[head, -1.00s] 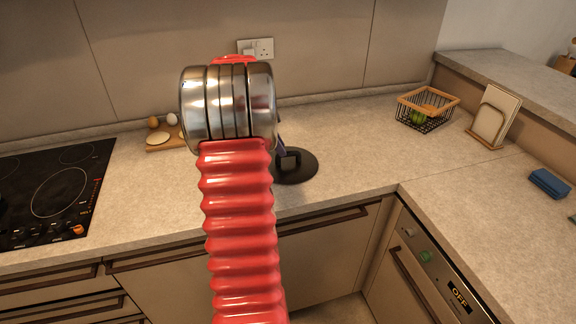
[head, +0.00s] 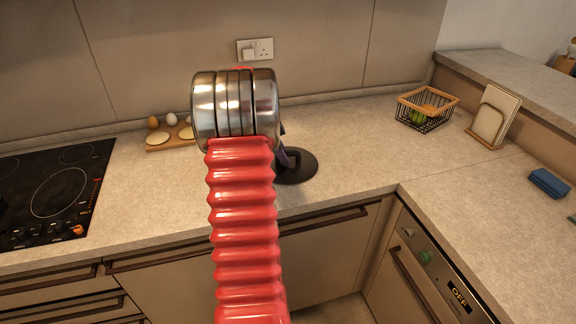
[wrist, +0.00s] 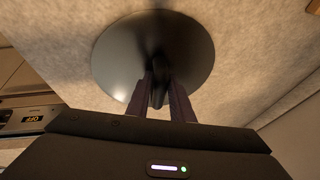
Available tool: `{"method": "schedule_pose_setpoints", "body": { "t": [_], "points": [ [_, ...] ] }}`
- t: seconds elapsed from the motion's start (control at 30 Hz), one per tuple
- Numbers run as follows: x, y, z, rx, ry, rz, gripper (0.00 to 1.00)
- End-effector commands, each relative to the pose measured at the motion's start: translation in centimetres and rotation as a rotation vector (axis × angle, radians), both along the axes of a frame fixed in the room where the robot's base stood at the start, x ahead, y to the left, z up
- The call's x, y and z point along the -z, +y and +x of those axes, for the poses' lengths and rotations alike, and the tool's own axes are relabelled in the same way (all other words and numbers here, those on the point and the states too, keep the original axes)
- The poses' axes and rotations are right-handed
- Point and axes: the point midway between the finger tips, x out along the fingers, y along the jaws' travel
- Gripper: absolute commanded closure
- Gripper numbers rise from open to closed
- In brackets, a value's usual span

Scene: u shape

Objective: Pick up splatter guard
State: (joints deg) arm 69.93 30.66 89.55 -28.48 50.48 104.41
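The splatter guard is a dark round disc (head: 306,170) lying flat on the counter, with a raised dark handle at its middle. It fills the top middle of the wrist view (wrist: 120,52). My gripper (wrist: 160,92) reaches over the disc, with its two dark purplish fingers apart, one on each side of the handle. I cannot tell whether either finger touches the handle. In the head view, my arm hides the left part of the disc, and only part of a finger shows near the handle.
A black hob (head: 50,195) is at the left. A wooden board (head: 160,143) with eggs stands by the back wall. A wire basket (head: 424,110), a board in a holder (head: 492,116) and a blue sponge (head: 548,184) are at the right. Counter around the disc is clear.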

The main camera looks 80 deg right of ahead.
Motion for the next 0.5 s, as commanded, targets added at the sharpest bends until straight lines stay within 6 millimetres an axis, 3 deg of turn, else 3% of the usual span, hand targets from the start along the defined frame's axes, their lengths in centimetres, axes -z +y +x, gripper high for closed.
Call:
{"method": "schedule_pose_setpoints", "body": {
  "t": [0.13,0.4,0.5],
  "points": [
    [-0.03,0.00,0.02,0.000,0.000,0.000,0.80],
    [-0.02,0.02,0.03,0.000,0.000,0.000,0.99],
    [-0.02,0.02,0.03,0.000,0.000,0.000,1.00]
  ]
}}
